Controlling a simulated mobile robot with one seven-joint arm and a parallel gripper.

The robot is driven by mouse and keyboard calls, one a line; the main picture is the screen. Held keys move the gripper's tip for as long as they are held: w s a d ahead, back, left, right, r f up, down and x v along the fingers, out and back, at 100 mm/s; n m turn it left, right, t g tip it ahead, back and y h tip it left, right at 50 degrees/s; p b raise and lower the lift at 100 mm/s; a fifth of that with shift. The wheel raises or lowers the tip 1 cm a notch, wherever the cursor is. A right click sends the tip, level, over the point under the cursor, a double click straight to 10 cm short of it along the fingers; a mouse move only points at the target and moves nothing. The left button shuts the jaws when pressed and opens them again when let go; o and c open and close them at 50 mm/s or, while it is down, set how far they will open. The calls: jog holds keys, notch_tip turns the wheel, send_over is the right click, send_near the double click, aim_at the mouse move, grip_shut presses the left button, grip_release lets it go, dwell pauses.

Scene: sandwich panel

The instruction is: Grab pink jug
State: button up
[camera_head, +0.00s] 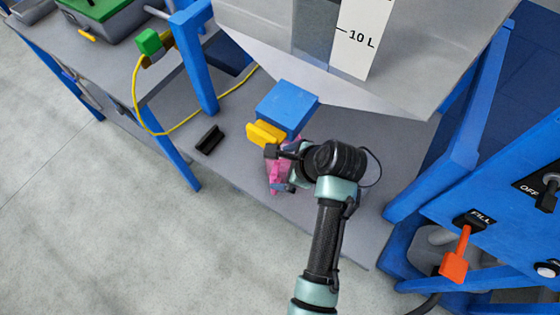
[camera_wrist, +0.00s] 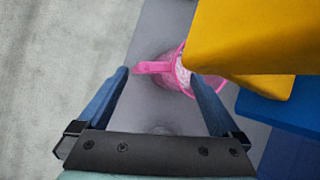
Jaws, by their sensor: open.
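The pink jug (camera_head: 277,176) stands on the grey shelf beneath the hopper, partly hidden by my arm in the head view. In the wrist view the pink jug (camera_wrist: 181,72) shows its handle pointing left and part of its rim, the rest covered by a yellow block. My gripper (camera_wrist: 160,78) is open, with one finger on each side of the jug's handle in the picture. I cannot tell whether the fingers touch the jug. In the head view my gripper (camera_head: 283,180) is at the jug and mostly hidden by my wrist.
The yellow handle (camera_head: 265,134) and blue valve block (camera_head: 287,107) hang just above the jug, close to my gripper. A black object (camera_head: 209,140) lies on the grey shelf (camera_head: 235,165) to the left. A blue panel with an orange lever (camera_head: 456,258) stands at right.

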aim_at(274, 169)
jog(key=x, duration=0.5)
jog(key=shift+a+f, duration=0.3)
jog(key=shift+s, duration=0.1)
grip_shut()
